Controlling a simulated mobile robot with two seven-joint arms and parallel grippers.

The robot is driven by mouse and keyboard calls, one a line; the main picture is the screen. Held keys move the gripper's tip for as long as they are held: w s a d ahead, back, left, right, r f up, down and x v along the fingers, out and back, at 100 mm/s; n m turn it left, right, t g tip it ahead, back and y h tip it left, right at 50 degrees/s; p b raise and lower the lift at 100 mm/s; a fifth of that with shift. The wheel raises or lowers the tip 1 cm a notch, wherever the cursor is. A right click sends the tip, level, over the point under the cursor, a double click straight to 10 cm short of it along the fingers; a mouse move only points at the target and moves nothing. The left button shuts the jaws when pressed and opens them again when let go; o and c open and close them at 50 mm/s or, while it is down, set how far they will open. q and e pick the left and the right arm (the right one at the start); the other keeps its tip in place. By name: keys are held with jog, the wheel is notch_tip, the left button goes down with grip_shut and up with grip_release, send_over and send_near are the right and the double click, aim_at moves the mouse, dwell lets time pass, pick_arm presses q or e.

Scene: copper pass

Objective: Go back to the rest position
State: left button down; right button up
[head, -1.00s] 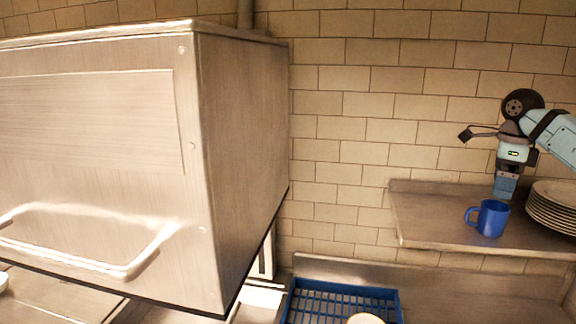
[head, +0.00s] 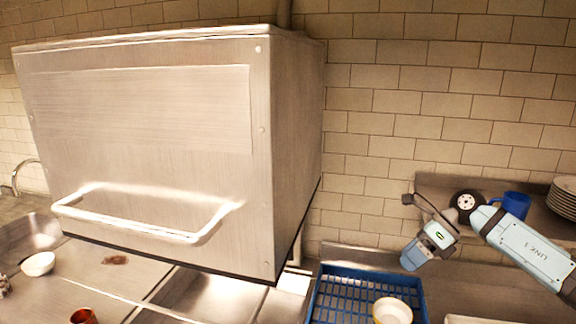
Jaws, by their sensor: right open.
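My right arm comes in from the right. My right gripper (head: 411,260) is open and empty, tilted down and to the left, in front of the wall shelf and above the back right part of the blue rack (head: 314,300) as pictured. The blue mug (head: 518,204) stands on the shelf (head: 432,184), partly hidden behind my right arm. My left gripper is not in view.
A steel hood machine (head: 150,120) with a bar handle (head: 140,225) fills the left. A cream bowl (head: 393,312) sits in the rack. Stacked plates (head: 563,197) are on the shelf. A white bowl (head: 38,264) and copper cup (head: 83,316) are at lower left.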

jog(key=s+a+f+m+t+y, duration=0.5)
jog(key=a+m, duration=0.3)
jog(key=s+a+f+m+t+y, duration=0.4)
jog(key=s+a+f+m+y, duration=0.1)
jog(key=a+m, duration=0.35)
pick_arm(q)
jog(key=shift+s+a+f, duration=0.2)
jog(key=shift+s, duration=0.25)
pick_arm(e)
jog(key=s+d+f+m+t+h, duration=0.1)
jog(key=s+d+f+m+h, duration=0.2)
jog(key=s+f+m+h, duration=0.5)
jog(key=s+d+f+m+t+h, duration=0.1)
jog(key=s+d+f+m+h, duration=0.2)
jog(key=s+f+m+h, duration=0.5)
jog(key=s+f+m, duration=0.6)
jog(key=f+m, duration=0.2)
jog(key=m, duration=0.3)
jog(key=shift+s+d, duration=0.3)
jog(key=shift+d, duration=0.1)
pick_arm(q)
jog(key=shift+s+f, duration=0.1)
pick_arm(e)
jog(key=shift+f+m, duration=0.1)
jog(key=shift+m, duration=0.15)
